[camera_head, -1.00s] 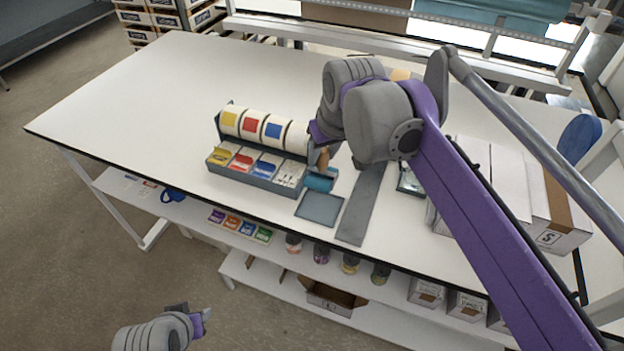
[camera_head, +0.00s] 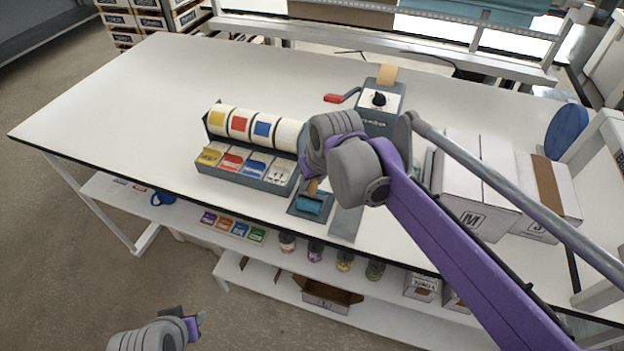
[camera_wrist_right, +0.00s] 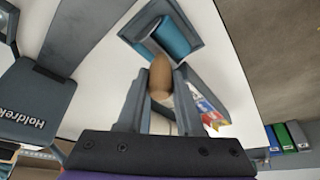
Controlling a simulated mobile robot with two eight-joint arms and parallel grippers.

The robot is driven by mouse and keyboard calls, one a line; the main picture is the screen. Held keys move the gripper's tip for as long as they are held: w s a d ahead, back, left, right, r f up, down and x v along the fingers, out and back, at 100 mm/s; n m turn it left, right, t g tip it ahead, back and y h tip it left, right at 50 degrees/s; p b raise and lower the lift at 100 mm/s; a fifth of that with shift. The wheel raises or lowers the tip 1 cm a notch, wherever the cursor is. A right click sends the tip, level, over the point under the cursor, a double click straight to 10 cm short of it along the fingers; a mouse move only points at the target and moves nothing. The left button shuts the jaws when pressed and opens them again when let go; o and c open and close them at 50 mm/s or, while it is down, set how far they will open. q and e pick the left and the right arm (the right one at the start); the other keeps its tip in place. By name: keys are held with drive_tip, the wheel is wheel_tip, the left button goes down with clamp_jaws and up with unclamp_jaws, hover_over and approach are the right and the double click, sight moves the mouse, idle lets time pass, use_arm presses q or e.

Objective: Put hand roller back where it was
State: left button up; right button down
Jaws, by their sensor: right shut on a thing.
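The hand roller has a blue cylinder (camera_head: 309,205) and a brown wooden handle (camera_wrist_right: 161,78). My right gripper (camera_head: 311,180) is shut on the handle, and the right wrist view shows the handle between its two fingers (camera_wrist_right: 158,90). The blue cylinder (camera_wrist_right: 172,36) is over the square grey-blue pad (camera_head: 298,211) near the table's front edge; I cannot tell whether it touches it. The pad also shows around the roller in the right wrist view (camera_wrist_right: 137,20). My left gripper (camera_head: 195,326) is low at the bottom left, away from the table; its jaw gap is unclear.
A label-roll dispenser (camera_head: 241,176) stands left of the roller. A grey strip (camera_head: 346,224) lies right of the pad. A tape machine (camera_head: 379,108) with a red-handled crank stands behind, and white boxes (camera_head: 475,190) at the right. The table's left part is clear.

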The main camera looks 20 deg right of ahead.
drive_tip(key=shift+f, duration=0.25)
drive_tip(key=c, duration=0.6)
unclamp_jaws()
drive_tip(key=shift+r, duration=0.1)
drive_tip(key=shift+o, duration=0.2)
drive_tip(key=shift+s+r, duration=0.1)
drive_tip(key=shift+r, duration=0.4)
drive_tip(key=v, duration=1.1)
drive_tip(key=shift+r+p, duration=0.2)
drive_tip(key=shift+p, duration=0.2)
drive_tip(key=shift+d+f, duration=0.1)
